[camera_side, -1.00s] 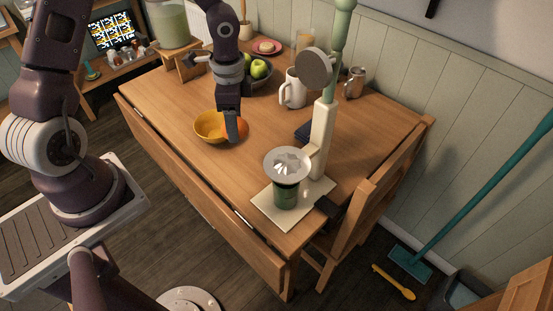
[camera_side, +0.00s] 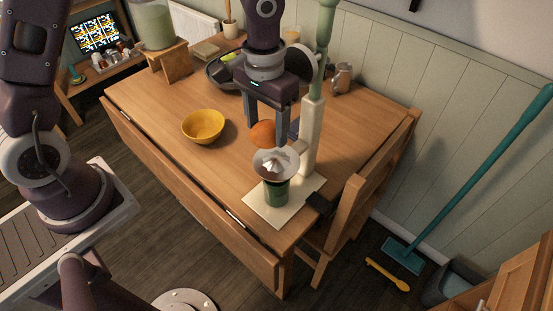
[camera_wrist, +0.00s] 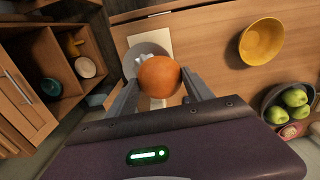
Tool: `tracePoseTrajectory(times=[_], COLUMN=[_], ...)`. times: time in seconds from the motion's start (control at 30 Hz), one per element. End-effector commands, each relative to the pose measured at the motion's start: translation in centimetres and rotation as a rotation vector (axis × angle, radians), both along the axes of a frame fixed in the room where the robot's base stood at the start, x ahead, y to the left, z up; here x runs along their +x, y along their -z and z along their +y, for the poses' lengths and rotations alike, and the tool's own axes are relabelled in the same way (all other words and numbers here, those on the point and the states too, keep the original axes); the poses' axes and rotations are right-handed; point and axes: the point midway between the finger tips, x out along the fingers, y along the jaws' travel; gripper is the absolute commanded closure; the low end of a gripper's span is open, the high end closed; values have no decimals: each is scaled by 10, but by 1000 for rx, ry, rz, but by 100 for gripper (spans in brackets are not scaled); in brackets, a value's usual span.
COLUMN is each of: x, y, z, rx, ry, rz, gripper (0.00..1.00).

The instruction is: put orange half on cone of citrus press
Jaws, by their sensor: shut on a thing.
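The orange half (camera_side: 263,134) is held between the fingers of my gripper (camera_side: 267,132), which is shut on it. In the side view it hangs above and just behind the citrus press, apart from the cone as far as I can tell. The press has a pale ridged cone (camera_side: 274,163) in a metal bowl, a dark green cup (camera_side: 275,191) below and a tall cream column (camera_side: 311,140). In the wrist view the orange half (camera_wrist: 159,76) shows its rounded peel and partly covers the press's metal bowl (camera_wrist: 135,56). Its cut face is hidden.
The yellow bowl (camera_side: 203,126) stands empty on the table (camera_side: 170,108), left of the press. The press column and lever rise close to the right of my gripper. A dark bowl of green apples (camera_wrist: 289,102) and a metal jug (camera_side: 342,79) are farther back.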

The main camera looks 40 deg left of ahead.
Motion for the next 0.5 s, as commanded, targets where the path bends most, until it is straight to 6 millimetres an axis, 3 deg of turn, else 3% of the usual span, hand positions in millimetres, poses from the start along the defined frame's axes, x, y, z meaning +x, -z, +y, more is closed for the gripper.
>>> tracePoseTrajectory(times=[0.2, 0.5], x=[0, 1], y=[24, 57], z=[-24, -26], rx=[0, 0], ry=[28, 32], rz=[2, 2], gripper=[82, 82])
